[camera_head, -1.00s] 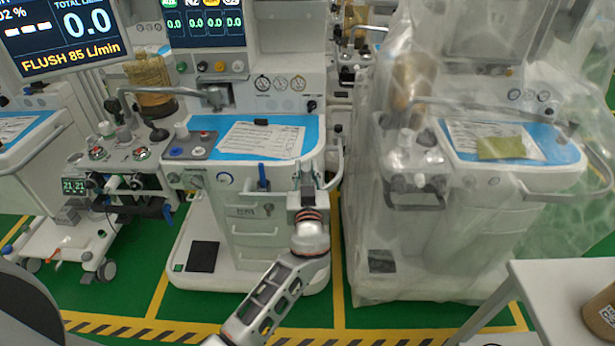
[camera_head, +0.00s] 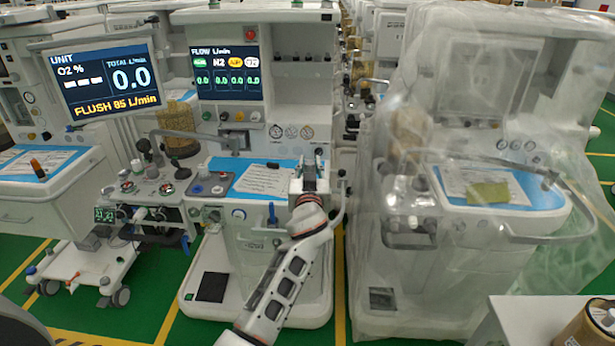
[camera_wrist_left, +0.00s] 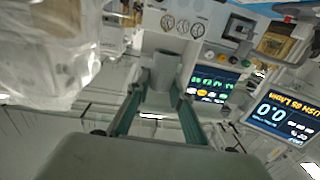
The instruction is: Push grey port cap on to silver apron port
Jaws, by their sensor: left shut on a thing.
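My left gripper (camera_head: 313,165) is at the right front corner of the middle cart's blue worktop, pointing up and away. In the left wrist view the two fingers (camera_wrist_left: 158,108) are shut on a grey piece (camera_wrist_left: 163,70), which looks like the grey port cap. A small silvery round fitting (camera_head: 211,215) on the middle cart's front apron, left of my gripper, may be the silver apron port. The held piece is apart from it. My right gripper is not in view.
A curved rail (camera_head: 341,205) stands right of my gripper. A plastic-covered cart (camera_head: 440,240) is on the right. A paper sheet (camera_head: 263,178) lies on the worktop.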

